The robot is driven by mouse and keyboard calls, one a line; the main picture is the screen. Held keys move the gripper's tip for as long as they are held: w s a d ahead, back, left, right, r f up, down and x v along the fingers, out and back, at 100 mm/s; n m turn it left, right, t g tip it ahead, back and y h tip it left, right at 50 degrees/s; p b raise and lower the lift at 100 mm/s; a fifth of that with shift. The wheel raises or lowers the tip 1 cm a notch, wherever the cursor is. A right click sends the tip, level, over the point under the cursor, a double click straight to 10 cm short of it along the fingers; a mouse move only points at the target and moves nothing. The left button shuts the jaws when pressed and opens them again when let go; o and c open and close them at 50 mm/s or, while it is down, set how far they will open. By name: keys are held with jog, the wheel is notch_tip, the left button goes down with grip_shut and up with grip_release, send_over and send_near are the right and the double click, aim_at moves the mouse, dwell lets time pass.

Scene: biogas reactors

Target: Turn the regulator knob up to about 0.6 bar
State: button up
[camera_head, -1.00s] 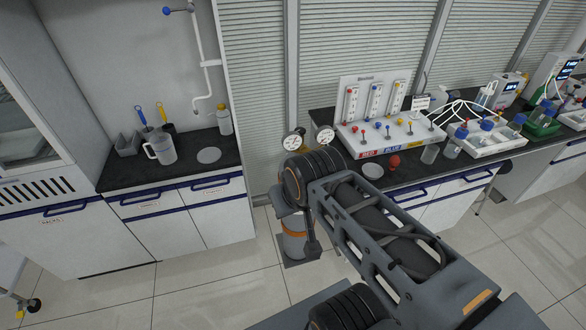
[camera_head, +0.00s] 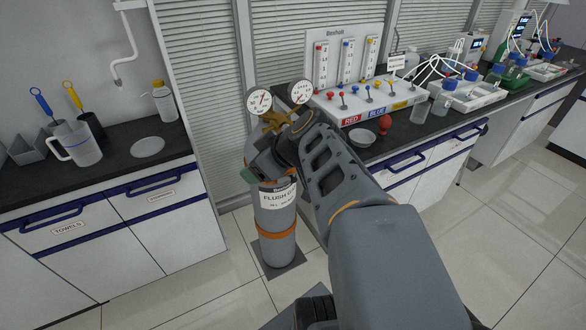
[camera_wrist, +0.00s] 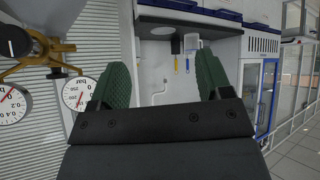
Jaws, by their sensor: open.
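The brass regulator (camera_head: 275,121) sits on top of the grey flush gas cylinder (camera_head: 276,218), partly hidden by my arm. Its two round gauges stand above it, one on the left (camera_head: 258,101) and one on the right (camera_head: 300,92). In the wrist view the brass body (camera_wrist: 45,57) is at the left, with a black round part, perhaps the knob (camera_wrist: 15,42). The low-scale gauge (camera_wrist: 12,103) has a red needle; its reading is unclear. My gripper (camera_wrist: 162,60) is open and empty, its green fingers apart, beside the regulator. One green finger shows in the head view.
A left counter (camera_head: 110,165) holds a jug (camera_head: 78,143) and a bottle (camera_head: 163,102). The right counter bears a flowmeter panel (camera_head: 345,70), a red ball (camera_head: 385,124) and a dish (camera_head: 361,137).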

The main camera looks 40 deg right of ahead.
jog(key=s+d+f+m+t+h+b, duration=0.1)
jog(key=d+f+m+t+h+b, duration=0.25)
jog(key=d+b, duration=0.45)
jog(key=s+d+f+m+t+h+b, duration=0.25)
jog(key=d+m+t+b, duration=0.2)
jog(key=d+b, duration=0.25)
jog(key=shift+n+t, duration=0.4)
jog(key=shift+n, duration=0.1)
jog(key=w, duration=0.4)
jog(key=w+d, duration=0.1)
jog(key=w, duration=0.4)
jog(key=w+d, duration=0.1)
jog(key=w, duration=0.3)
jog(key=shift+w+r, duration=0.15)
jog(key=shift+w, duration=0.25)
jog(key=shift+c, duration=0.5)
jog(key=c, duration=0.8)
jog(key=shift+m+b, duration=0.3)
jog(key=shift+b, duration=0.2)
